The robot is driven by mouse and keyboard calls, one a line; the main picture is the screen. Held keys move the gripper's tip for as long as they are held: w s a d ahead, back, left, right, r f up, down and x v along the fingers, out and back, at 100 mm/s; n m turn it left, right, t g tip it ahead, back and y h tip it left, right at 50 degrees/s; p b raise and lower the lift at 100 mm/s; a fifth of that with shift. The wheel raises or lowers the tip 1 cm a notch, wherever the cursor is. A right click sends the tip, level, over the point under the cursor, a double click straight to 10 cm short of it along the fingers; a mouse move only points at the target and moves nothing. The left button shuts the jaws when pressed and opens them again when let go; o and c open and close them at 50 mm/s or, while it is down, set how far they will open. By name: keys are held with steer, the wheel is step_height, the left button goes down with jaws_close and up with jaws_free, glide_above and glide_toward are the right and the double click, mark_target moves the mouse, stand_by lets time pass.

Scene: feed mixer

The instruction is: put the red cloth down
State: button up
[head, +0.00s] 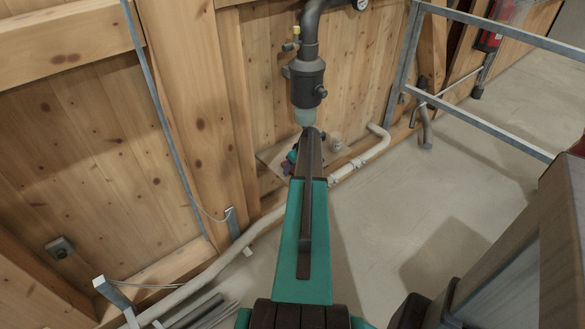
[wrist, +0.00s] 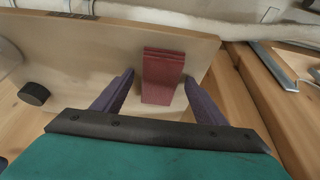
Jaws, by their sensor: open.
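The red cloth (wrist: 163,72) shows in the wrist view as a small folded dark-red piece lying on a pale wooden shelf (wrist: 100,50). My gripper (wrist: 159,78) is open, with one purple finger on each side of the cloth. Gaps show between the fingers and the cloth, most clearly on the left. In the head view my gripper (head: 290,160) is at the shelf (head: 270,154) by the plank wall, mostly behind my own arm. The cloth cannot be made out clearly there.
A black round cap (wrist: 34,93) lies on the shelf left of the cloth. A dark pipe fitting with a pale glass bowl (head: 304,116) hangs just above my arm. A white pipe (head: 372,150) runs along the wall. Metal rails (head: 480,125) stand right; open floor lies between.

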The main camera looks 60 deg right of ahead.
steer(key=v, duration=1.4)
steer(key=shift+b, duration=0.4)
steer(key=shift+a+f, duration=0.1)
steer(key=shift+f, duration=0.05)
steer(key=w+a+f+g+y, duration=0.1)
steer(key=w+a+f, duration=0.35)
steer(key=a, duration=0.55)
steer(key=w+a+f+g+y, duration=0.1)
steer(key=w+a+f, duration=0.2)
steer(key=a+f, duration=0.45)
steer(key=a+f+n+g+y, duration=0.1)
steer(key=a+f, duration=0.3)
steer(key=a, duration=0.8)
steer(key=a+f+g, duration=0.1)
steer(key=a+f, duration=0.2)
steer(key=a, duration=0.8)
steer(key=s+a+f+n+g, duration=0.1)
steer(key=s+a+f, duration=0.25)
steer(key=a, duration=0.55)
steer(key=s+a+f+g, duration=0.2)
steer(key=s+a+f, duration=0.15)
steer(key=a, duration=0.45)
steer(key=s+a+f+n+g+h, duration=0.1)
steer(key=s+a+f+g, duration=0.1)
steer(key=s+a, duration=0.9)
steer(key=shift+s+n+g+h, duration=0.3)
steer(key=shift+s, duration=1.3)
